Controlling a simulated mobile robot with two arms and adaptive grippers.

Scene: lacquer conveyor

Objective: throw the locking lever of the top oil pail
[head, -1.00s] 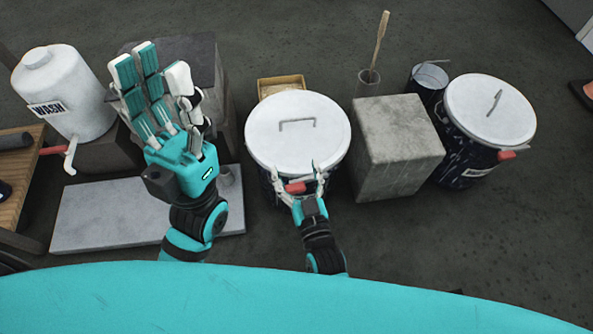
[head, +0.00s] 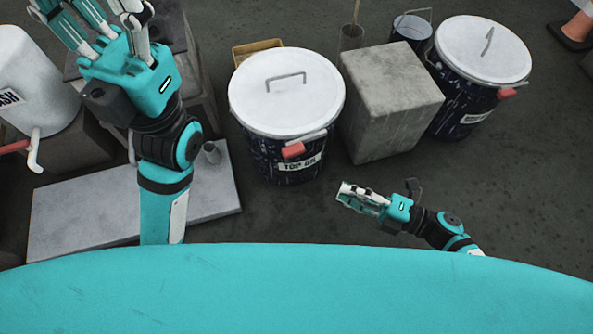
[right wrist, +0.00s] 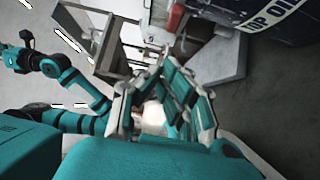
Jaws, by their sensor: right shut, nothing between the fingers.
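The top oil pail (head: 280,165) stands on the floor in the head view, dark and spattered, with a white lid and a "TOP OIL" label. Its locking lever (head: 293,150), with a red grip, lies close along the front rim, just above the label. The pail's label also shows at the top right of the right wrist view (right wrist: 272,14). My right gripper (head: 345,194) is shut and empty, apart from the pail, in front and to its right. My left gripper (head: 95,18) is raised at the upper left, fingers spread, tips cut off by the frame.
A concrete block (head: 385,115) stands right of the pail. Beyond it is a second lidded pail (head: 465,110) with a red-gripped lever. A small open bucket (head: 413,32) stands behind. A grey slab (head: 75,220) lies at left, near the wash tank (head: 35,75).

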